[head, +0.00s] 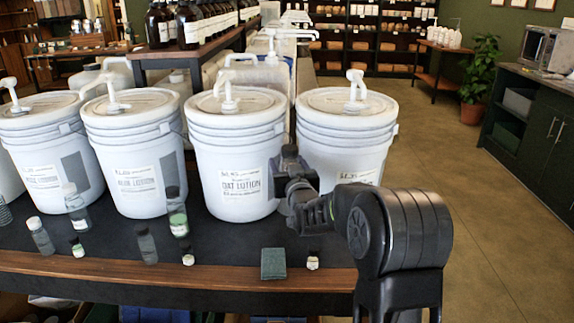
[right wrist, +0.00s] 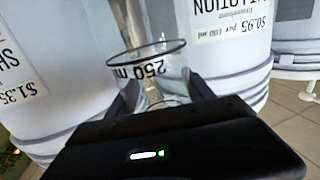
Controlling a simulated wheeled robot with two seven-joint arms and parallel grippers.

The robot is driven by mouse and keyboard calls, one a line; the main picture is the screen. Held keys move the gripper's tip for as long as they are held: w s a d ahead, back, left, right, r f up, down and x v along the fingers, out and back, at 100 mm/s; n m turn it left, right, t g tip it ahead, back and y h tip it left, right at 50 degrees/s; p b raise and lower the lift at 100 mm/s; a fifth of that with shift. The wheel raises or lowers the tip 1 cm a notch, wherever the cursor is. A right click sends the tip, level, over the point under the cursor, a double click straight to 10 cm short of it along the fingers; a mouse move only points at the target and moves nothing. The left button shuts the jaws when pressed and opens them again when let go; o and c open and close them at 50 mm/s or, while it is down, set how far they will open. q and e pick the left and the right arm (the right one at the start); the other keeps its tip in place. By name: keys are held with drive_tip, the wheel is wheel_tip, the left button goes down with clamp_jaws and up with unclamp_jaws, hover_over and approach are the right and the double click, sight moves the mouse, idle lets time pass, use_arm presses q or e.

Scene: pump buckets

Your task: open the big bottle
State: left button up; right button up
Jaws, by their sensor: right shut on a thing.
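My right gripper (head: 288,174) is in front of the oat lotion bucket. In the right wrist view its two fingers (right wrist: 163,88) are shut on a clear vessel marked 250 ml (right wrist: 150,71), which has a dark ring at its far end. I cannot tell whether it is capped. In the head view the arm mostly hides it. On the table at left stand clear bottles: a tall dark-capped one (head: 177,212), a grey-capped one (head: 146,243), another tall one (head: 76,210) and a white-capped one (head: 39,236). Which is the big bottle is not marked. My left gripper is not in view.
Several white pump buckets line the dark table, including the oat lotion bucket (head: 237,150) and one at right (head: 345,125). A green block (head: 273,264) and a small white-topped vial (head: 312,261) sit near the wooden front edge. Floor is open at right.

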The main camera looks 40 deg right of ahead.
clamp_jaws()
idle(0.3)
idle(0.4)
